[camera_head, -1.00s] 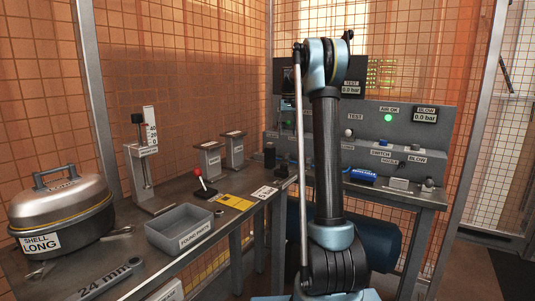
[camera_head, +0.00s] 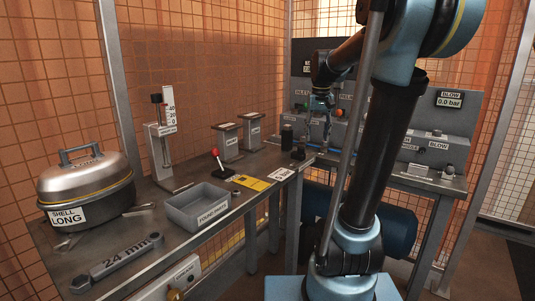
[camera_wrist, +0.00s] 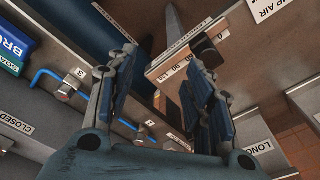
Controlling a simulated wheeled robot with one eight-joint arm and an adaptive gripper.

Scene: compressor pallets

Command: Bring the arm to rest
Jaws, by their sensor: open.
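My arm leans to the right in the head view, with its forearm reaching back over the bench. My gripper (camera_head: 320,122) hangs at its end above the far part of the bench, in front of the grey test panel (camera_head: 410,120). In the wrist view my gripper (camera_wrist: 160,85) has its two blue-padded fingers spread apart. Nothing is held between them. A panel with a printed scale (camera_wrist: 168,72) shows beyond the fingers.
A domed shell labelled LONG (camera_head: 85,190), a grey tray (camera_head: 195,208) and a 24 mm wrench (camera_head: 118,262) lie on the left bench. A red-knobbed lever (camera_head: 222,166) and a gauge stand (camera_head: 165,145) rise behind. Wire mesh fencing (camera_head: 210,60) encloses the back.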

